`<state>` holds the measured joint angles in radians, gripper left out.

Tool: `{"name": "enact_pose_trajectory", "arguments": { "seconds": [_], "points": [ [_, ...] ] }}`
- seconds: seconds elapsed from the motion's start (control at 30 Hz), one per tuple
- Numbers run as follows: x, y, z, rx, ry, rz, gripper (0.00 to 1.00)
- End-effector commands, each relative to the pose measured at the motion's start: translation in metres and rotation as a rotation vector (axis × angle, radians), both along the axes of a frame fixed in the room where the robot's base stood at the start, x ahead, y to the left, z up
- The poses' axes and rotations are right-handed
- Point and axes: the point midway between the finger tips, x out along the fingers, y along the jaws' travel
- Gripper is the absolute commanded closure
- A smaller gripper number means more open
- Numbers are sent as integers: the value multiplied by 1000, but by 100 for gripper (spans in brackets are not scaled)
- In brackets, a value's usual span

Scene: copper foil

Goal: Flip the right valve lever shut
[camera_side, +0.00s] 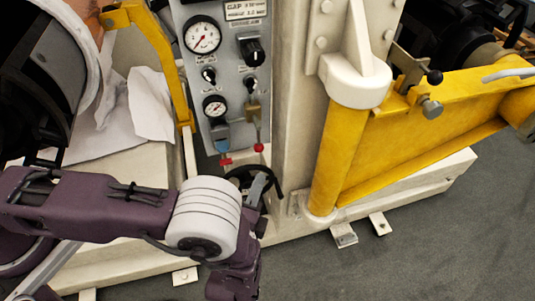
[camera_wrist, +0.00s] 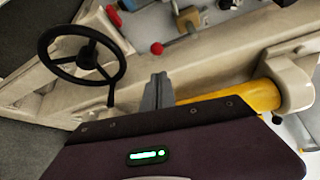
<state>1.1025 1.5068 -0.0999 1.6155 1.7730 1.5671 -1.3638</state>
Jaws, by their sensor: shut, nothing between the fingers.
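The right valve has a brass body (camera_side: 253,111) low on the grey panel. Its thin lever hangs down and ends in a red ball knob (camera_side: 259,148). In the wrist view the same red knob (camera_wrist: 157,48) and brass body (camera_wrist: 188,19) show at the top. My gripper (camera_side: 261,180) is below the knob in the side view, with its grey fingers together. In the wrist view the fingers (camera_wrist: 158,80) point toward the knob, apparently with a gap between. The fingers hold nothing.
The left valve, blue with a red-tipped lever (camera_side: 225,160), hangs close beside the right one. A black handwheel (camera_wrist: 82,53) stands close to my gripper. A yellow gate (camera_side: 400,135) and its cream post are to the right. Gauges and knobs sit above on the panel (camera_side: 228,60).

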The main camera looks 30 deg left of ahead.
Motion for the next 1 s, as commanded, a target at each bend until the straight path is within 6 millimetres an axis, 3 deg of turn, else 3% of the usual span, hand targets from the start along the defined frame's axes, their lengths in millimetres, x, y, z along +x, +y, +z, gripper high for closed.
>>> {"name": "enact_pose_trajectory", "arguments": {
  "seconds": [0.23, 0.7, 1.0],
  "points": [
    [5, 3, 0, 0, 1, 5, 100],
    [85, 24, -8, 0, 1, 7, 100],
    [97, 27, -9, 1, 1, 5, 100]
  ]
}}
